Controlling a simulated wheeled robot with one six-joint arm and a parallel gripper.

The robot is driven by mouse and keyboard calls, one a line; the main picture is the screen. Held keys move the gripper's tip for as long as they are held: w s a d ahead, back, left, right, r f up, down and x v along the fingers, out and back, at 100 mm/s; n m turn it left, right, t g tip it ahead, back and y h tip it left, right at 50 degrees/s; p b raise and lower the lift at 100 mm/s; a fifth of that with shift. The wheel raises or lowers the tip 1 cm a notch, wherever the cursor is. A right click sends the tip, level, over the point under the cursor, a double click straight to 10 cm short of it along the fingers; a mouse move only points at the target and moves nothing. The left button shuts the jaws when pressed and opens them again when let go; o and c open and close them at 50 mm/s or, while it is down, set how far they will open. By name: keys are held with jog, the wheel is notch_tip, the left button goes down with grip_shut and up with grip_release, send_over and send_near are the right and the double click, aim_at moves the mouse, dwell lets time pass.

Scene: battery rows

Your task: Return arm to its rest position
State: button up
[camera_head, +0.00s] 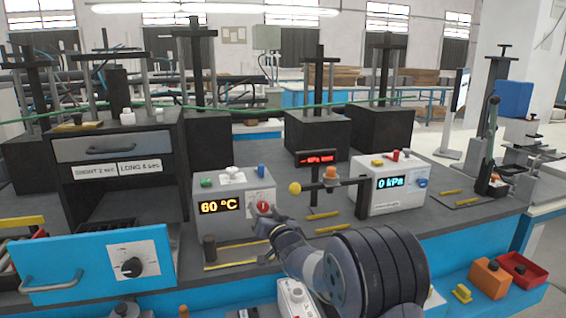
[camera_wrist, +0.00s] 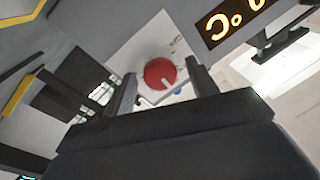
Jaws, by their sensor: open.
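My arm reaches in from the lower right in the head view. My gripper (camera_head: 267,222) is at the front of the grey box with the orange "60 °C" display (camera_head: 221,207), close to the red round knob (camera_head: 263,207). In the wrist view the two fingers of my gripper (camera_wrist: 160,72) stand apart, with the red knob (camera_wrist: 160,73) seen between them. I cannot tell whether the fingers touch the knob. Nothing is held between them.
A "0 kPa" box (camera_head: 390,184) stands to the right, with a post bearing a yellow ball (camera_head: 295,188) between. A blue-fronted drawer (camera_head: 95,265) juts out at left. Orange (camera_head: 490,278) and red bins (camera_head: 522,269) sit at lower right.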

jog(key=n+p, duration=0.2)
jog(key=n, duration=0.1)
jog(key=n+g+p, duration=0.1)
jog(key=shift+r+n, duration=0.25)
jog(key=shift+n, duration=0.05)
jog(key=shift+f+n+p, duration=0.15)
jog(key=shift+n+p, duration=0.55)
jog(key=shift+p, duration=0.05)
jog(key=shift+d, duration=0.1)
